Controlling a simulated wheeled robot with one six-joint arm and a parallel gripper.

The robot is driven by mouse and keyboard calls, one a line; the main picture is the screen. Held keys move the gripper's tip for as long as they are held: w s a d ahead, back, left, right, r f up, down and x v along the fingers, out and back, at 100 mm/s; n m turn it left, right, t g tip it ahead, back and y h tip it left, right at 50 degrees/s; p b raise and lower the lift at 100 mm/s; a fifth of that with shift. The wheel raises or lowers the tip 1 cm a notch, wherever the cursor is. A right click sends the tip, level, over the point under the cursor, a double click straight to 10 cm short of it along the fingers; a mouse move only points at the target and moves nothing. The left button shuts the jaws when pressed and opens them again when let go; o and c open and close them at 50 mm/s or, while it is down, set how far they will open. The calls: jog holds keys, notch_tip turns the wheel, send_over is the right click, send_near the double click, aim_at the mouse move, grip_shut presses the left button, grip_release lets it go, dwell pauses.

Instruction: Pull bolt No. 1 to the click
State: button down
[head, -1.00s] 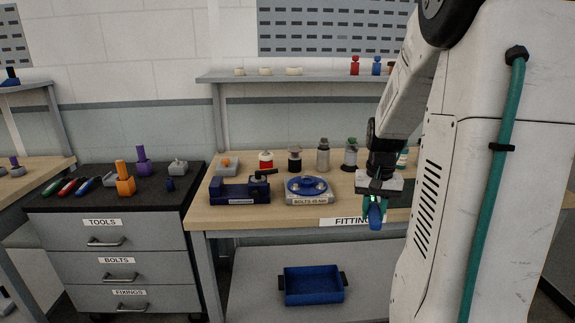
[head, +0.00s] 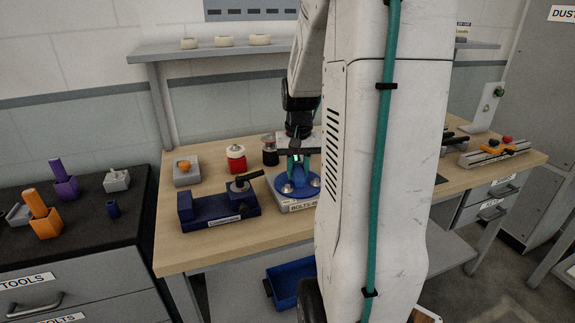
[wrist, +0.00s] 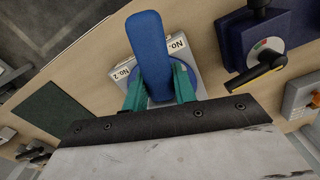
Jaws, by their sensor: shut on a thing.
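My gripper (head: 299,166) is over the flange. In the wrist view my gripper (wrist: 160,88) is shut on a blue tool (wrist: 150,45) that points away over the fixture (wrist: 180,20). One label reads "No. 2"; the other is partly covered. I cannot tell whether the tool touches a bolt.
A navy vise-like block (head: 205,212) with a black lever (head: 245,180) stands close left of the fixture. Bare bench (head: 185,250) lies front left.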

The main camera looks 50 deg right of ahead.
jog(key=shift+s+a, duration=0.1)
jog(key=shift+f, duration=2)
jog(key=shift+s+f, duration=0.1)
jog(key=shift+f, duration=0.8)
